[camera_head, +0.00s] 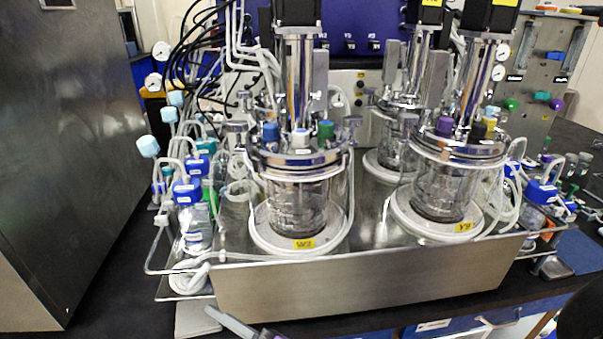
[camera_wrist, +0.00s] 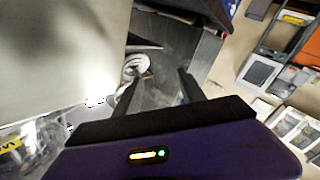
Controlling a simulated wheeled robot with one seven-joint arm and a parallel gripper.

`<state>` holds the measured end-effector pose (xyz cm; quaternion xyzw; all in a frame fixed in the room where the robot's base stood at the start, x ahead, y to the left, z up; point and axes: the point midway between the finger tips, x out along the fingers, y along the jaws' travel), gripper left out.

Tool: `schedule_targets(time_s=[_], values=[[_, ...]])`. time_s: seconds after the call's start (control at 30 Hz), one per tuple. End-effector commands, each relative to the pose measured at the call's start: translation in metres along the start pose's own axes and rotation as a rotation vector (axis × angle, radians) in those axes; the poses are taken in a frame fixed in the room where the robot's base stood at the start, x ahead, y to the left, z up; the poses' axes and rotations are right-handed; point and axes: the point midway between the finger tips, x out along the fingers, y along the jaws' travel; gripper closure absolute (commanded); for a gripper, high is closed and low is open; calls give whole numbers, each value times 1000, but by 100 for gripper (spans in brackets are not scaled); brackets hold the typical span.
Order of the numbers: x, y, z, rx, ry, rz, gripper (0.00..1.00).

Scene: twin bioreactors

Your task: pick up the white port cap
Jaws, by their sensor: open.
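The white port cap (camera_head: 300,138) stands upright on the metal lid of the front left glass vessel (camera_head: 295,205), which bears a yellow label. A blue cap (camera_head: 270,131) is to its left and a green cap (camera_head: 326,130) to its right. My gripper (camera_wrist: 158,76) shows in the wrist view with its two dark fingers apart and nothing seen between them. I cannot make out the white port cap in the wrist view.
The vessels stand in a steel tray (camera_head: 370,290) on a black bench. A second front vessel (camera_head: 445,190) is to the right. Blue-capped bottles and tubing (camera_head: 195,205) crowd the left. A large grey metal cabinet (camera_head: 65,130) stands at far left. Tall metal columns rise above the lids.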

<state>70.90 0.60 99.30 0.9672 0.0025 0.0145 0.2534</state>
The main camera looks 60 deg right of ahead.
Motion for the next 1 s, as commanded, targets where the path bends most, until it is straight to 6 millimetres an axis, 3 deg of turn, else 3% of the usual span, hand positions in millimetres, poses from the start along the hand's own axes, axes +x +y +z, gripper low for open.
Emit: schedule_targets(time_s=[0.03, 0.2, 0.37, 0.5, 0.63, 0.73, 0.9, 1.0], values=[[22, 6, -15, -22, 29, 35, 53], [72, 34, -51, -91, 48, 164, 53], [110, 75, -84, -130, 16, 340, 53], [129, 125, -114, -128, -58, 553, 53], [126, 173, -140, -75, -147, 771, 53], [112, 205, -158, 1, -223, 940, 53], [68, 242, -182, 187, -371, 1215, 53], [38, 250, -192, 315, -463, 1353, 53]])
